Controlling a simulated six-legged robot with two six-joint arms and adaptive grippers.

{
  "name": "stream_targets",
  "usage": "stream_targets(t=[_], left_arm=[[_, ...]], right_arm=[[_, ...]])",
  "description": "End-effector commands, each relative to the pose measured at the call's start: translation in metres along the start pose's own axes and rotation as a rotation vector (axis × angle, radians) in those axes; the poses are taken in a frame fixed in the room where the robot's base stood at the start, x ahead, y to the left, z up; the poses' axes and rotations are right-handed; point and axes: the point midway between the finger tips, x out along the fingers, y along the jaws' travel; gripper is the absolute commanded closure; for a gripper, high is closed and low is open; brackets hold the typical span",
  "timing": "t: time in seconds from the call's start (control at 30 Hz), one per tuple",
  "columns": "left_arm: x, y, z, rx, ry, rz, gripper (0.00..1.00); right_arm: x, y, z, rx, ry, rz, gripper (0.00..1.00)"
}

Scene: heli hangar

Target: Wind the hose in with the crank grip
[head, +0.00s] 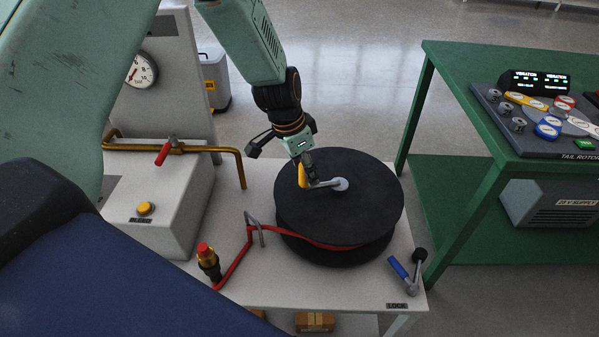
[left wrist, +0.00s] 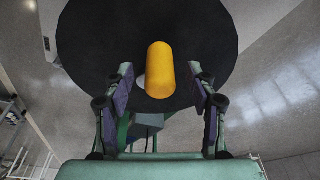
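The black hose reel (head: 365,205) lies flat on a light bench. Its grey crank arm (head: 338,184) runs from the hub to the yellow crank grip (head: 302,176), left of centre. My left gripper (head: 306,160) is over the grip. In the left wrist view the left gripper (left wrist: 162,72) is open, with the yellow grip (left wrist: 160,70) between its fingers and a gap on both sides. The red hose (head: 234,263) runs from a red and black nozzle (head: 207,260) through a grey guide (head: 258,230) to the reel. My right gripper is not in view.
A blue-handled lever (head: 400,268) stands by the LOCK label at the bench's front right. A red-handled valve (head: 165,152) on a brass pipe and a yellow BLEED button (head: 146,208) are at left. A green table (head: 470,110) with a control panel stands right.

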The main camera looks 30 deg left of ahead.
Motion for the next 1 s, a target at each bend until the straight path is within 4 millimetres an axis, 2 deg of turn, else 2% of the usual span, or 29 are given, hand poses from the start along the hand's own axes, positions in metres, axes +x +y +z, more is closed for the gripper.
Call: stream_targets(t=[0.03, 0.5, 0.63, 0.83, 1.0], left_arm=[[0.0, 0.0, 0.0, 0.0, 0.0, 0.0, 0.5], [0.0, 0.0, 0.0, 0.0, 0.0, 0.0, 0.88], [0.001, -0.005, -0.002, -0.001, 0.0, 0.001, 0.88], [0.004, -0.025, -0.012, -0.001, 0.002, -0.002, 0.88], [0.004, -0.032, -0.015, -0.001, 0.001, -0.001, 0.88]], right_arm=[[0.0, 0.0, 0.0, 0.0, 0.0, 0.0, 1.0], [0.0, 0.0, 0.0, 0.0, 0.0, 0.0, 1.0], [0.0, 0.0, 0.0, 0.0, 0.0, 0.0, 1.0], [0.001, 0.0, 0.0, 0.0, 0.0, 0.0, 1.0], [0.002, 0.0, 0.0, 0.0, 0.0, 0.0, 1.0]])
